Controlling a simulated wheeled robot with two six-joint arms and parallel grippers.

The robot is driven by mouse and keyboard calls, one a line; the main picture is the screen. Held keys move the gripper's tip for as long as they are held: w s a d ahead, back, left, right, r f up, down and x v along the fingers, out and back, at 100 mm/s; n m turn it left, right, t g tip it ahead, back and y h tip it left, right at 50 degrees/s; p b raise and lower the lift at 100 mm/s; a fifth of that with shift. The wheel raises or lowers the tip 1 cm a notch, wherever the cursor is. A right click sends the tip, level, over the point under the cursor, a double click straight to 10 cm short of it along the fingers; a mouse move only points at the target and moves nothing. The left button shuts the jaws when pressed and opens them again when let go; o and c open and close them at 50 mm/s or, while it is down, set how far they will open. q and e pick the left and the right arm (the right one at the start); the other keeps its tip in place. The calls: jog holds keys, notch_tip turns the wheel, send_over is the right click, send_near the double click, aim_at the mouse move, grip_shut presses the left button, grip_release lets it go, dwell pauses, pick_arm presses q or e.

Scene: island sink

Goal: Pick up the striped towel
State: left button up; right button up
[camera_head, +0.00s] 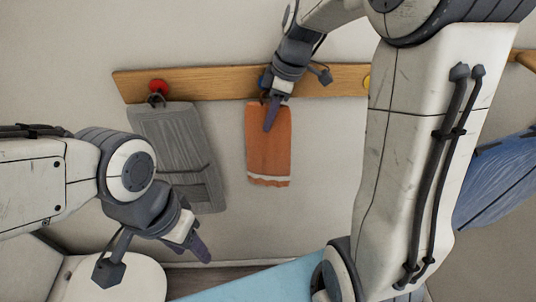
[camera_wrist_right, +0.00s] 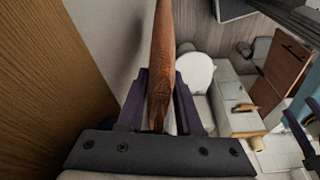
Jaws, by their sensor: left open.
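An orange towel (camera_head: 268,150) with a pale stripe near its lower edge hangs from a wooden rail on the wall. My right gripper (camera_head: 271,116) is at the top of this towel, just below the rail, and hides its hook. In the right wrist view the orange cloth (camera_wrist_right: 163,60) runs between the two purple fingers of my right gripper (camera_wrist_right: 163,98). I cannot tell whether they press on it. My left gripper (camera_head: 196,243) is open and empty, low on the left, away from the towel.
A grey towel (camera_head: 172,140) with darker bands hangs from a red knob (camera_head: 158,87) on the wooden rail (camera_head: 225,81), left of the orange one. A blue cloth (camera_head: 497,180) hangs at the far right. A light blue surface (camera_head: 275,284) is below.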

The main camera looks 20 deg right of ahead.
grip_shut()
dwell(1.1)
